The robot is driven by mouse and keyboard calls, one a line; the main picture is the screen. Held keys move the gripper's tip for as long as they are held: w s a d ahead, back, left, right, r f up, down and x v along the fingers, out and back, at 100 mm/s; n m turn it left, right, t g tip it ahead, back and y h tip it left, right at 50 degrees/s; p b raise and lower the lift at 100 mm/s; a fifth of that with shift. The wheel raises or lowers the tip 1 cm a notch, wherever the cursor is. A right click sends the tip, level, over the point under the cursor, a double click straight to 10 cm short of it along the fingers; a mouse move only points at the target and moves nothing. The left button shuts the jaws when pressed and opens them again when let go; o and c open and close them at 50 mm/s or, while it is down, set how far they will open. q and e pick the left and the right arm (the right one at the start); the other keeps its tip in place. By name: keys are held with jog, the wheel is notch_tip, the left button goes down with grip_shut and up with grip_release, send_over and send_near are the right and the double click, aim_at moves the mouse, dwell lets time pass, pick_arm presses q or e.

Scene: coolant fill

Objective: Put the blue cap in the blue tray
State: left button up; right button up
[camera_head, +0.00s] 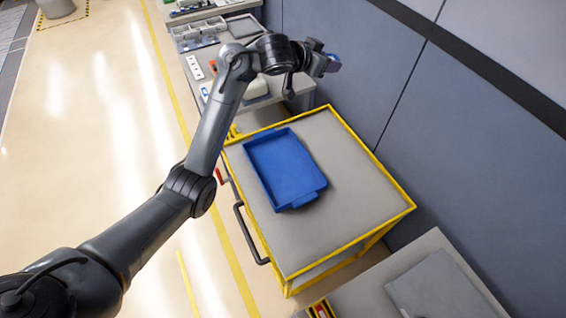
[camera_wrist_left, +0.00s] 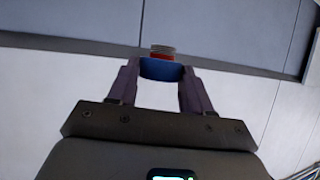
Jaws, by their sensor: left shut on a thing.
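The blue cap (camera_wrist_left: 161,70) sits between the two fingertips of my left gripper (camera_wrist_left: 160,78) in the left wrist view. The gripper is shut on it. In the head view the left gripper (camera_head: 328,65) is raised at the top centre, near the grey wall, beyond the far end of the tray. A bit of blue shows at its tips. The blue tray (camera_head: 311,195) lies on the grey top of the yellow-framed cart and looks empty. My right gripper is in neither view.
The cart top (camera_head: 345,195) is clear to the right of the tray. A workbench (camera_head: 190,60) with parts and trays stands behind the cart. A grey wall (camera_head: 480,130) runs along the right. A red-and-grey piece (camera_wrist_left: 162,51) shows just beyond the cap.

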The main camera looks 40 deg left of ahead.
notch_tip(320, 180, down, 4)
jog(key=b, duration=0.2)
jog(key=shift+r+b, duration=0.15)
jog(key=shift+b, duration=0.15)
pick_arm(q)
jog(key=s+a+f+n+y+b, duration=0.1)
jog(key=a+f, duration=0.1)
jog(key=f, duration=1.3)
jog(key=s+a+f+n+y+b, duration=0.1)
jog(key=f, duration=1.4)
pick_arm(e)
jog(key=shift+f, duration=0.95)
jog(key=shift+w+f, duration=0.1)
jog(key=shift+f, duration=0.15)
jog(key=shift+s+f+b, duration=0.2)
jog(key=shift+b, duration=0.15)
pick_arm(q)
send_over(265, 162)
notch_tip(265, 162, down, 9)
jog(key=shift+r, duration=0.2)
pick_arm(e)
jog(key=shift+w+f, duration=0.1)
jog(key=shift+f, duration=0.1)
pick_arm(q)
jog(key=shift+f+b, duration=0.55)
jog(key=shift+f, duration=1.5)
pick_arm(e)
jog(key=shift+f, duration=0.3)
